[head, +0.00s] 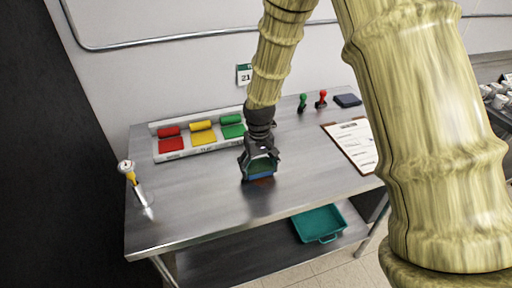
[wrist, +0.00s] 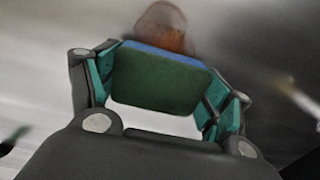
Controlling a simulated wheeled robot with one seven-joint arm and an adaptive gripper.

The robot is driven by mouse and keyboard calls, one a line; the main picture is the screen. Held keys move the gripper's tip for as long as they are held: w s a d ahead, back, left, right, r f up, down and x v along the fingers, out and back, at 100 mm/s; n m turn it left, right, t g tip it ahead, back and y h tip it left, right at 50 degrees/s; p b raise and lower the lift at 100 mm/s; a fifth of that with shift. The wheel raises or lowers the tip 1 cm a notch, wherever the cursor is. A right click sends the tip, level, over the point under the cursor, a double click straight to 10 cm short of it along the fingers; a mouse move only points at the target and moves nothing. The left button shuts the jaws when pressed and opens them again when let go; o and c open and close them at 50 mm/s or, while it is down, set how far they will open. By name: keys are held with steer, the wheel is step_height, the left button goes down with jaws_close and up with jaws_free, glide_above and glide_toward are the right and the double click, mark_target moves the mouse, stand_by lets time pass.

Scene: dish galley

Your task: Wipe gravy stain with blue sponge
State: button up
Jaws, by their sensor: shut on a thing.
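My gripper (head: 259,163) points down over the steel table and is shut on the blue sponge (head: 261,174). In the wrist view, the sponge (wrist: 157,80) sits between the two teal-padded fingers, with a dark green face toward the camera and a blue edge beyond. The gravy stain (head: 264,182) is a brown patch on the table, right at the sponge's lower edge. In the wrist view, the stain (wrist: 162,26) shows just past the sponge's blue edge, and the sponge hides part of it. I cannot tell whether the sponge touches the table.
A white tray (head: 172,156) with red, yellow and green items stands at the back left. A yellow-topped tool (head: 130,175) is at the left edge. Stamps (head: 302,103), a dark pad (head: 347,100) and a clipboard (head: 352,140) are at the right. A teal bin (head: 320,224) sits on the lower shelf.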

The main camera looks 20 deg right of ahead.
mark_target(257, 166)
steer(key=r, duration=0.1)
steer(key=r+p, duration=0.1)
steer(key=shift+s+a+r, duration=0.15)
steer(key=shift+s+r, duration=0.1)
steer(key=shift+r, duration=0.1)
steer(key=shift+w+r+p, duration=0.2)
steer(key=shift+r+p, duration=0.75)
steer(key=shift+p, duration=0.05)
steer(key=shift+s+r+p, duration=0.15)
steer(key=shift+r+p, duration=0.65)
steer(key=shift+r, duration=0.35)
steer(key=shift+f, duration=0.1)
